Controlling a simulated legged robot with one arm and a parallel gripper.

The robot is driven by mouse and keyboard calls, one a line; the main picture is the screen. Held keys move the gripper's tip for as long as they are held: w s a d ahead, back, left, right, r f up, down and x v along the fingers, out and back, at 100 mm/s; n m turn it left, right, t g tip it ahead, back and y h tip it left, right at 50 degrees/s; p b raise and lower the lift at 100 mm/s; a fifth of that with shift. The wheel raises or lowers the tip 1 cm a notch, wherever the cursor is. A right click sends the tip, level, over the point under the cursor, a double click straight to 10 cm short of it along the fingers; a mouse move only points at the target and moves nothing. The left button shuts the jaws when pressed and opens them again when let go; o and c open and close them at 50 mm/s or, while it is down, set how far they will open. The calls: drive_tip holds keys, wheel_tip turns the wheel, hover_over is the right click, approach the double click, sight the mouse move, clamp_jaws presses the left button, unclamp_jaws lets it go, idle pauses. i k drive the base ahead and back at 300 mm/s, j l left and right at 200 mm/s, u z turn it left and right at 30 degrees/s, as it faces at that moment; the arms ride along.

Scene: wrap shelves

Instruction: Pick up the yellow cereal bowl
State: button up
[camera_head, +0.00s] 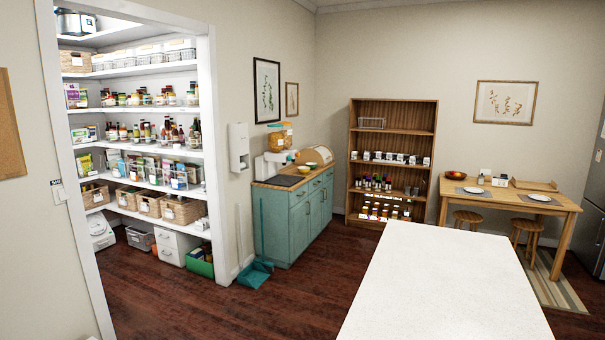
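A small yellow-orange bowl (455,176) with something reddish in it sits at the left end of the wooden table (510,193) in the right background. My gripper is not in view.
A white counter (440,285) fills the front right. A wooden shelf (394,140) stands at the back, with a teal cabinet (290,225) left of it. A pantry with white shelves (130,70) is at left. Two stools (467,216) stand by the table. Dark floor (210,310) is open at front left.

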sight(304, 171)
drive_tip(key=j+u, duration=0.15)
drive_tip(key=u, duration=0.2)
drive_tip(key=i+j+u, duration=0.1)
drive_tip(key=i+j, duration=0.2)
drive_tip(key=j, duration=0.25)
drive_tip(key=i+j+u, duration=0.1)
drive_tip(key=i+j, duration=0.25)
drive_tip(key=j, duration=0.2)
drive_tip(key=i+j+u, duration=0.15)
drive_tip(key=i+j, duration=0.2)
drive_tip(key=j, duration=0.15)
drive_tip(key=i+z, duration=0.35)
drive_tip(key=i, duration=0.15)
drive_tip(key=i+z, duration=0.35)
drive_tip(key=i, duration=0.15)
drive_tip(key=i+j+z, duration=0.5)
drive_tip(key=i+z, duration=0.2)
drive_tip(key=i, duration=1.6)
drive_tip(key=i+j+z, duration=0.1)
drive_tip(key=i+z, duration=0.15)
drive_tip(key=i, duration=1.55)
drive_tip(key=i+u, duration=0.15)
drive_tip(key=i, duration=0.45)
drive_tip(key=i+u, duration=0.2)
drive_tip(key=i, duration=0.4)
drive_tip(key=i+l+u, duration=0.15)
drive_tip(key=i, duration=0.45)
drive_tip(key=i+l+u, duration=0.25)
drive_tip(key=i, duration=0.25)
drive_tip(key=j, duration=0.1)
